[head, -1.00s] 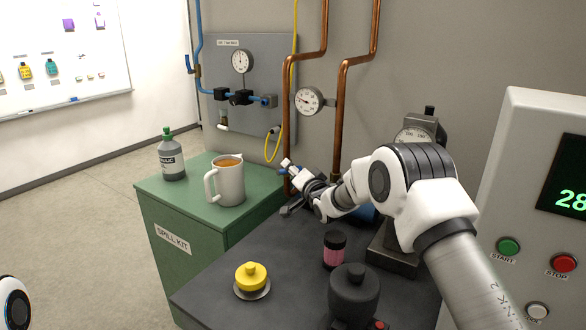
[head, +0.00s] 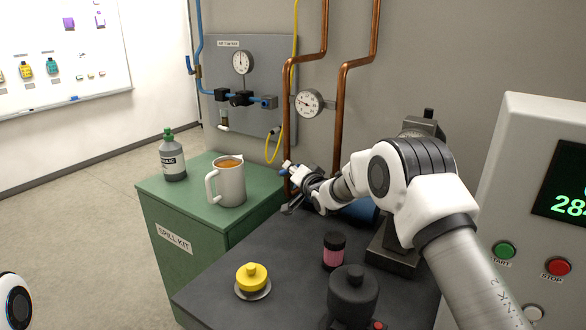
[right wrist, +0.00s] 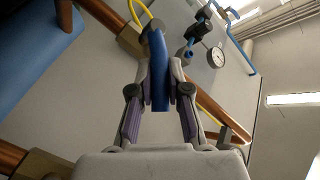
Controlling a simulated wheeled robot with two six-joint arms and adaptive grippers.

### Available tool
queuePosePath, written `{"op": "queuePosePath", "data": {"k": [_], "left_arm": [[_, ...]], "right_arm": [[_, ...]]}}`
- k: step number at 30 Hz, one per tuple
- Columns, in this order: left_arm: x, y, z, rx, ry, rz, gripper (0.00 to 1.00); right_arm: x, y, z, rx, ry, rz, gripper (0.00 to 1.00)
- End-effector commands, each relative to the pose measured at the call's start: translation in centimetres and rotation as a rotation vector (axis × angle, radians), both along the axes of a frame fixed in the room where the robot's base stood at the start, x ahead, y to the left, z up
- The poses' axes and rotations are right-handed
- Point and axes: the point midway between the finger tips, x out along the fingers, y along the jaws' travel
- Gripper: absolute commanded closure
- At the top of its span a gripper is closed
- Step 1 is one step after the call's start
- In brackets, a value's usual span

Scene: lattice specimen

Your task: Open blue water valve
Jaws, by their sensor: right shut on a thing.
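The blue valve handle (right wrist: 160,80) is a flat blue lever in the right wrist view, seen edge-on. My right gripper (right wrist: 160,68) is shut on it, with one finger on each side. In the head view my right gripper (head: 287,174) is beside the left copper pipe, above the back of the dark bench. Only a little blue shows at its fingers there, and the valve body is mostly hidden. My left gripper is outside the view.
A green spill kit cabinet (head: 175,235) carries a mug (head: 230,187) and a grey bottle (head: 172,160). A control box (head: 520,150) stands right.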

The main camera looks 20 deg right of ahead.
Motion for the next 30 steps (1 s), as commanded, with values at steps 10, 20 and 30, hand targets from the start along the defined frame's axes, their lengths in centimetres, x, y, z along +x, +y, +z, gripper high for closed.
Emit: {"op": "queuePosePath", "data": {"k": [10, 20, 30], "left_arm": [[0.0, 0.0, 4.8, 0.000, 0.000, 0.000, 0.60], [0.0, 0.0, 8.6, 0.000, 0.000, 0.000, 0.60], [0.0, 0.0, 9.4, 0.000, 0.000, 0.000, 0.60]], "right_arm": [[0.8, 0.6, 2.0, -0.156, 0.199, 0.001, 1.00], [1.5, 1.2, 2.4, -0.275, 0.351, 0.001, 1.00], [1.7, 1.3, 2.1, -0.310, 0.397, 0.000, 1.00]]}}
